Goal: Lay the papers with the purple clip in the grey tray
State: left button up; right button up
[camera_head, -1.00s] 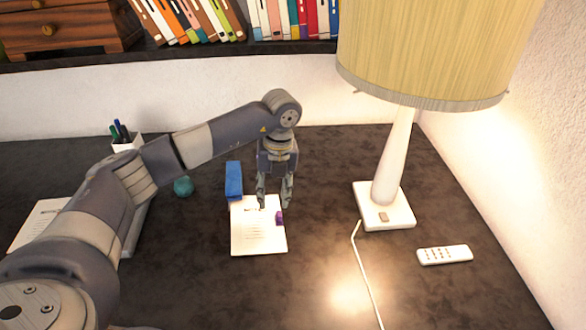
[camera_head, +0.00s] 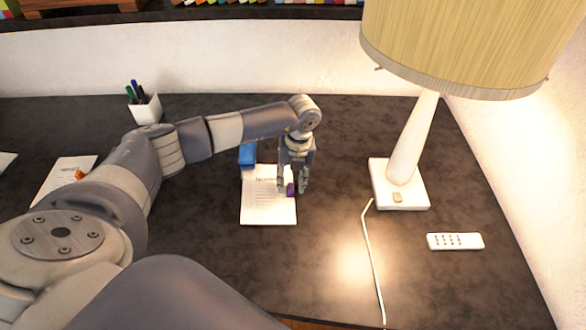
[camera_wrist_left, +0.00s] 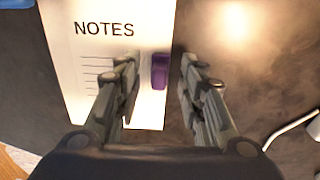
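The white papers with the heading NOTES (camera_head: 267,208) lie flat on the dark desk; they also show in the left wrist view (camera_wrist_left: 90,60). The purple clip (camera_wrist_left: 160,71) sits at their right edge, and in the head view it is partly behind a finger (camera_head: 290,190). My left gripper (camera_head: 292,189) points down over that edge. Its fingers (camera_wrist_left: 157,85) are apart, one on each side of the clip, with gaps visible. I cannot make out the grey tray; my left arm covers part of the left side. My right gripper is not in view.
A blue block (camera_head: 247,155) lies behind the papers. Other papers with an orange clip (camera_head: 80,174) lie at the left. A pen cup (camera_head: 145,108) stands at the back. The lamp base (camera_head: 400,184), its cord (camera_head: 371,250) and a white remote (camera_head: 455,241) are on the right.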

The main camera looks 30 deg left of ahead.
aim_at(291, 212)
pick_arm(q)
jog(key=shift+s+f, duration=0.15)
jog(key=shift+f, duration=0.2)
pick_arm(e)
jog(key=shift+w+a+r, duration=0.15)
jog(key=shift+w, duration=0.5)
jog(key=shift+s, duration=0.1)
pick_arm(q)
jog(key=shift+c, duration=0.8)
grip_shut()
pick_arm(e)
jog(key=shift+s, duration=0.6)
pick_arm(q)
jog(key=shift+s+d+p, duration=0.75)
jog(key=shift+s+p, duration=0.25)
jog(key=shift+s+d+p, duration=0.6)
jog(key=shift+s+d, duration=0.05)
jog(key=shift+s, duration=0.25)
jog(key=shift+s+d+p, duration=0.6)
jog(key=shift+s+d, duration=0.05)
jog(key=shift+s, duration=0.25)
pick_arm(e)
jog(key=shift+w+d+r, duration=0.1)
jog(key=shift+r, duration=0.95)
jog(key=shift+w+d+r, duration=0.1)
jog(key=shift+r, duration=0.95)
